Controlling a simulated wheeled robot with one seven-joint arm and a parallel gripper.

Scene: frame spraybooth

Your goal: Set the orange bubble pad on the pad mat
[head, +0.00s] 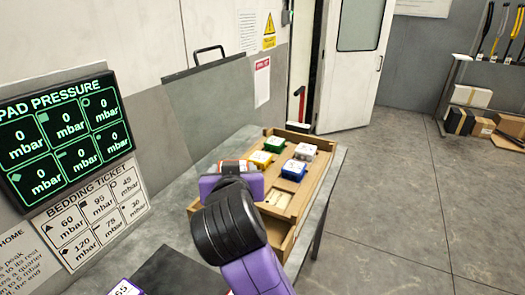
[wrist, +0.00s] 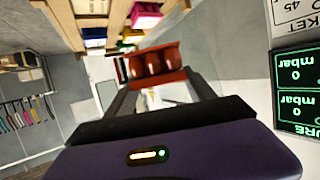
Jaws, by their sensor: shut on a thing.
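My gripper (wrist: 158,82) is shut on the orange bubble pad (wrist: 154,64), whose rounded bubbles face the wrist camera. In the head view the pad (head: 232,165) shows only as a thin orange-and-white edge behind my purple gripper (head: 225,180), near the left side of the wooden tray. It appears held above the bench, though the exact gap is hard to tell. A dark flat mat (head: 172,272), apparently the pad mat, lies on the bench at the bottom left, partly cut off by the frame.
A purple-edged pad (head: 123,288) sits beside the mat. The pressure display (head: 70,133), reading 0 mbar throughout, and the bedding ticket (head: 92,207) stand at left.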

